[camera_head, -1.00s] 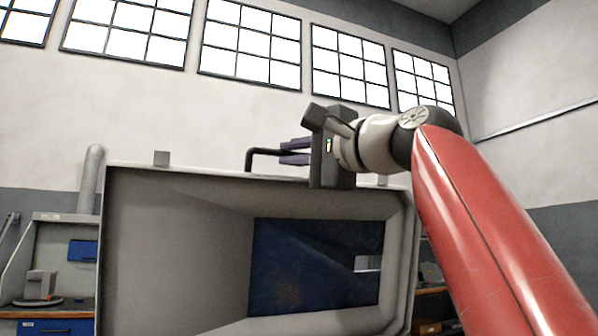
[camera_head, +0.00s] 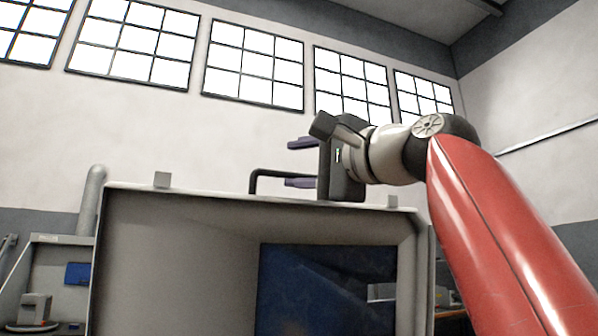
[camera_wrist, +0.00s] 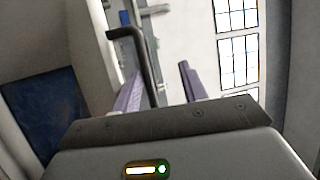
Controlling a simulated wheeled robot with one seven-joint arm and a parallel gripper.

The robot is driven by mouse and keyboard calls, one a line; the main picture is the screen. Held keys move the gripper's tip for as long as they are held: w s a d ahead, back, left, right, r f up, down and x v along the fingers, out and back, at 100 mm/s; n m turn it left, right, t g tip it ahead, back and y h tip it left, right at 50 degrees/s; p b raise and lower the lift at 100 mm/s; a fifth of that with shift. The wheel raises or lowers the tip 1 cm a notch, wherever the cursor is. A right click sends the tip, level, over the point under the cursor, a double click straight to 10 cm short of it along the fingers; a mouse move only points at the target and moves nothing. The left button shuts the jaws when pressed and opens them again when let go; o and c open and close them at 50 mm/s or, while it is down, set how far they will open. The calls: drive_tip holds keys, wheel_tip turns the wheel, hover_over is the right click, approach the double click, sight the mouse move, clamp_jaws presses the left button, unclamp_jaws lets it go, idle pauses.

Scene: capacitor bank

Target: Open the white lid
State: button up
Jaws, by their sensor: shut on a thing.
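The white lid (camera_head: 170,245) stands as a large pale panel with a raised rim in the head view, its lower part cut off by the frame. A dark bent handle (camera_head: 285,173) rises from its top edge and also shows in the wrist view (camera_wrist: 146,62). My gripper (camera_head: 300,163) is at the right part of this handle, shut on it. Its two purple fingers lie on either side of the handle bar, with some space visible between them in both views. The contact itself is not clearly visible.
A dark blue recessed area (camera_head: 310,290) shows within the panel. Small grey tabs (camera_head: 162,180) stand on the top edge. A grey pipe (camera_head: 93,190) and a workbench with equipment (camera_head: 40,305) are behind at the left. The space above the panel is clear up to the windowed wall.

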drive_tip(key=shift+s+r, duration=0.2)
drive_tip(key=b+v, duration=0.3)
drive_tip(key=v, duration=0.4)
drive_tip(key=shift+s+d+f, duration=0.15)
drive_tip(key=shift+d+f, duration=0.05)
drive_tip(key=shift+o, duration=0.5)
